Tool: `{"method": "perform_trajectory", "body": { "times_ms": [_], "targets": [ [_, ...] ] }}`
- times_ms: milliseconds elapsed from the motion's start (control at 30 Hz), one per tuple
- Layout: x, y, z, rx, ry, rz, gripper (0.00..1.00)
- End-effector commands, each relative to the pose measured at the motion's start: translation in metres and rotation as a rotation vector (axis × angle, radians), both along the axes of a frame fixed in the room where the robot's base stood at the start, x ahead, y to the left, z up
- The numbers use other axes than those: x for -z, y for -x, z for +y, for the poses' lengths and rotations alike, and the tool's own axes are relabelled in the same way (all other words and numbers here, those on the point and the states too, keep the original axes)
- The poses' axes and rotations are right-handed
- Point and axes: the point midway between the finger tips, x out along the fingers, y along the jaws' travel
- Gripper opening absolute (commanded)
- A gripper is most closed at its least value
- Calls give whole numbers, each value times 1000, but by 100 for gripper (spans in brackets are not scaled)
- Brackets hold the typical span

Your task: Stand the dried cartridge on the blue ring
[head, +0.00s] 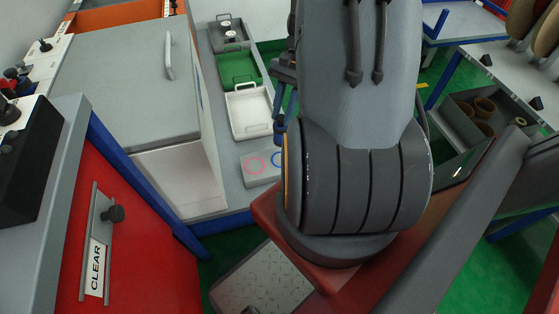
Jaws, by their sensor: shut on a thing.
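The blue ring (275,159) is marked on a pale grey block in the head view. Its right part is hidden behind my arm. A pink-red ring (254,166) lies just left of it on the same block. My gripper (283,122) shows only in part at the left edge of my arm, with blue fingers pointing down above and near the blue ring. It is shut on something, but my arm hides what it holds. I cannot make out the dried cartridge. Two small pale-topped cylinders (228,30) stand in a dark grey tray at the back.
A white tray (236,132) and a green tray (226,77) stand in line behind the rings. A grey cabinet with a handle (168,55) borders them on the left. A red panel with a CLEAR label (96,268) is at front left. A bin of brown rolls (447,107) is at right.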

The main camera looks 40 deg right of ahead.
Motion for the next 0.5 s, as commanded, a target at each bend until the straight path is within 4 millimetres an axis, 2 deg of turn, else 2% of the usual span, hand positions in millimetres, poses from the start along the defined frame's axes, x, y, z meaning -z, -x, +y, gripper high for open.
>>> {"method": "perform_trajectory", "body": {
  "times_ms": [300,500],
  "targets": [
    [54,3,1,-5,-4,2,0],
    [69,2,0,-4,-2,1,0]
  ]
}}
